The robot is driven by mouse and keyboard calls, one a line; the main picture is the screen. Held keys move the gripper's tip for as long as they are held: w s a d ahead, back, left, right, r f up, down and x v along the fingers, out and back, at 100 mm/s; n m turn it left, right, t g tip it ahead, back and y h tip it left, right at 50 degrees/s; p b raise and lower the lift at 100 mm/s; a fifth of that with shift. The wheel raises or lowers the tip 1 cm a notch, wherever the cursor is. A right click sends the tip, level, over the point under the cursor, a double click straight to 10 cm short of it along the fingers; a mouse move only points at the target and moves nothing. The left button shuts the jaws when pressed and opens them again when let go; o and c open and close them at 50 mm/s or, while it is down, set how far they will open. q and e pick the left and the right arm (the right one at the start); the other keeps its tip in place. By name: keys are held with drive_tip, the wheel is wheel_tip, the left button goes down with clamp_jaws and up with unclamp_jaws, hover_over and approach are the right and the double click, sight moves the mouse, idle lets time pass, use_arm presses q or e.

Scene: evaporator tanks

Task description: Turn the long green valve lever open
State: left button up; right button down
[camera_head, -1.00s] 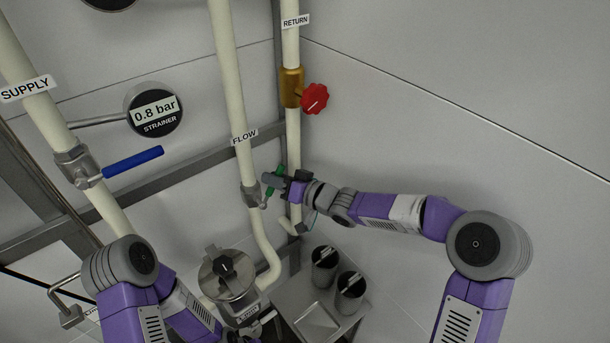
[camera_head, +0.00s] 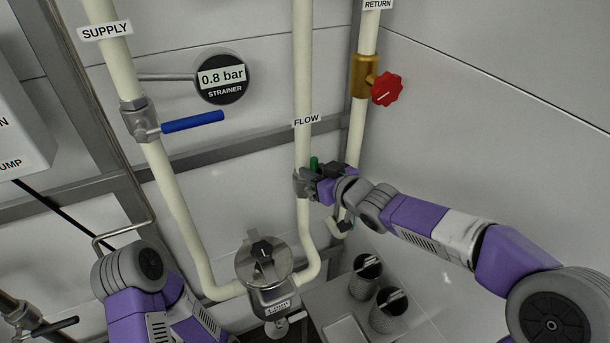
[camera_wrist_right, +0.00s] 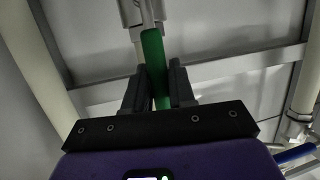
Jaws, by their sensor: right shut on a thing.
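The green valve lever (camera_head: 314,163) is on the valve (camera_head: 302,184) of the cream pipe labelled FLOW. In the head view only a short green piece shows, just right of the pipe and above my gripper; the rest is hidden. My right gripper (camera_head: 322,184) is beside the valve, shut on the lever. In the right wrist view the lever (camera_wrist_right: 154,64) runs down from the grey valve fitting (camera_wrist_right: 143,14) and between the two dark fingers of the gripper (camera_wrist_right: 158,82). My left arm is low at the left; its gripper is out of view.
A blue lever (camera_head: 193,122) sits on the SUPPLY pipe (camera_head: 108,60). A red knob (camera_head: 386,89) is on the RETURN pipe, above my right forearm. A strainer (camera_head: 264,262) stands below the FLOW valve. Two grey canisters (camera_head: 389,309) are below my right arm. The gauge reads 0.8 bar.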

idle(0.4)
drive_tip(key=c, duration=1)
unclamp_jaws()
drive_tip(key=shift+s+a, duration=0.1)
drive_tip(key=shift+c, duration=0.2)
drive_tip(key=shift+s+d+r, duration=0.1)
drive_tip(key=shift+s+d, duration=0.05)
drive_tip(key=shift+d, duration=0.1)
drive_tip(key=p+v, duration=0.4)
drive_tip(key=v, duration=0.3)
